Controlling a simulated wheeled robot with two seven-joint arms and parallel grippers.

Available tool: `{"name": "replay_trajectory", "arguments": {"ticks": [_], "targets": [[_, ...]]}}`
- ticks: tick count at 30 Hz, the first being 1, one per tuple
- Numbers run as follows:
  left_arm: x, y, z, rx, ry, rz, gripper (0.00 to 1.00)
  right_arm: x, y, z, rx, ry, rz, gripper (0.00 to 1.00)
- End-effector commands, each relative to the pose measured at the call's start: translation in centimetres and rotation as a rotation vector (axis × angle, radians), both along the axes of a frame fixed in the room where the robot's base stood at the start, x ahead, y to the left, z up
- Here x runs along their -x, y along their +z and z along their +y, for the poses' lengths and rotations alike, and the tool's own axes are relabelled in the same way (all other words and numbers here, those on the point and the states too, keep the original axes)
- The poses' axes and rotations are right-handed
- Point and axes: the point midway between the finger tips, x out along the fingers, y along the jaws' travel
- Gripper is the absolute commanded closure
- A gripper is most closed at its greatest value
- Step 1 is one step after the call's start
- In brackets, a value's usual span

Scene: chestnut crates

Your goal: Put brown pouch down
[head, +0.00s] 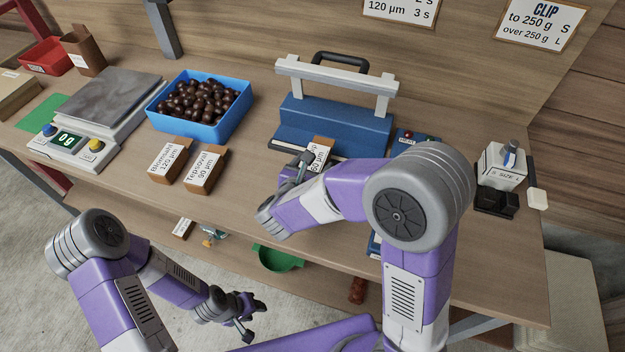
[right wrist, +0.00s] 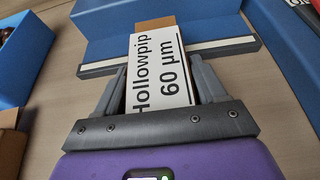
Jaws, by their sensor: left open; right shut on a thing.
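The brown pouch (head: 321,147) has a white label reading "Hollowpip 60 µm". My right gripper (head: 308,165) is shut on it, at the front edge of the blue sealer (head: 340,128). In the right wrist view the pouch (right wrist: 158,72) stands between the two fingers (right wrist: 160,88), label facing the camera, its far end overlapping the sealer's pale front strip. I cannot tell whether its underside touches the table. My left gripper (head: 243,312) is open and empty, low in front of the table.
Two more labelled brown pouches, one at left (head: 168,160) and one beside it (head: 206,169), lie left of the right gripper. Behind them is a blue bin (head: 218,132) of chestnuts. A scale (head: 75,145) reading 0g stands at left. A clip box (head: 500,168) stands at right.

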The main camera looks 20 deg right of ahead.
Motion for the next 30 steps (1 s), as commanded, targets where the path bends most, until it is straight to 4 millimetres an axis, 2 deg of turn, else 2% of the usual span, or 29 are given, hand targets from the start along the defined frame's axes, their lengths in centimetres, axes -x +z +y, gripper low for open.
{"name": "replay_trajectory", "arguments": {"ticks": [9,21,22,26,30], "targets": [[0.0,-1.8,0.0,0.000,0.000,0.000,0.57,0.0,-3.8,0.0,0.002,0.001,0.000,0.67],[0.0,-2.1,0.0,0.000,0.000,0.000,0.57,0.0,-4.2,0.0,0.000,0.001,-0.002,0.67],[0.0,-2.0,0.0,0.000,0.000,0.000,0.57,0.0,-4.2,0.0,0.000,0.001,-0.001,0.25],[0.0,-1.9,0.0,0.000,0.000,0.000,0.57,0.0,-4.1,0.0,0.000,0.001,-0.001,0.05],[0.0,-1.9,0.0,0.000,0.000,0.000,0.57,0.0,-4.1,0.0,0.000,0.001,-0.001,0.04]]}}
